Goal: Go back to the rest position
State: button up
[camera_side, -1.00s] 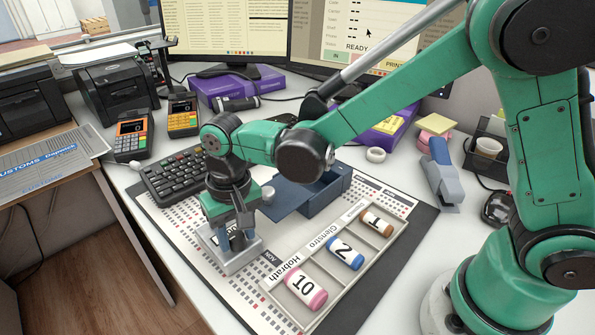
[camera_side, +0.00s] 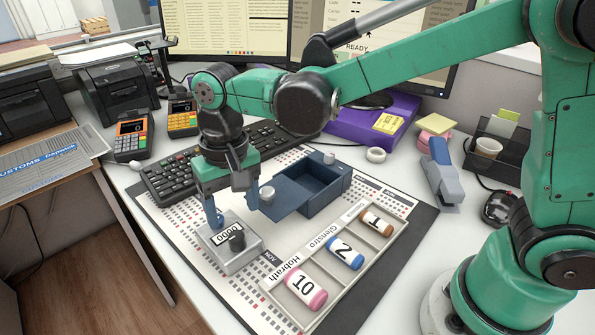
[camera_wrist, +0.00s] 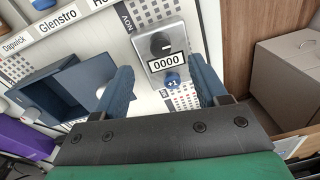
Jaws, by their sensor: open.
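My gripper (camera_side: 232,205) is above the back edge of a grey counter box (camera_side: 236,250) in the side view. Its two blue fingers are apart with nothing between them. The counter box has a black knob and a display reading 0000. In the wrist view the counter (camera_wrist: 167,58) shows a blue +1 button and lies ahead of the open fingers (camera_wrist: 165,88), apart from them.
A blue open drawer box (camera_side: 322,188) stands right of my gripper. A tray (camera_side: 345,278) holds rolls marked 10, 2 and 1 in labelled slots. A keyboard (camera_side: 172,178) lies behind left.

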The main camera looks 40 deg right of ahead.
jog(key=s+d+r+t, duration=0.2)
jog(key=s+d+t, duration=0.1)
jog(key=d, duration=0.4)
jog(key=s+d+r+n+t, duration=0.1)
jog(key=s+d+t, duration=0.2)
jog(key=d, duration=0.5)
jog(key=shift+r+n+t+h, duration=0.3)
jog(key=shift+r+t, duration=0.05)
jog(key=shift+t, duration=0.25)
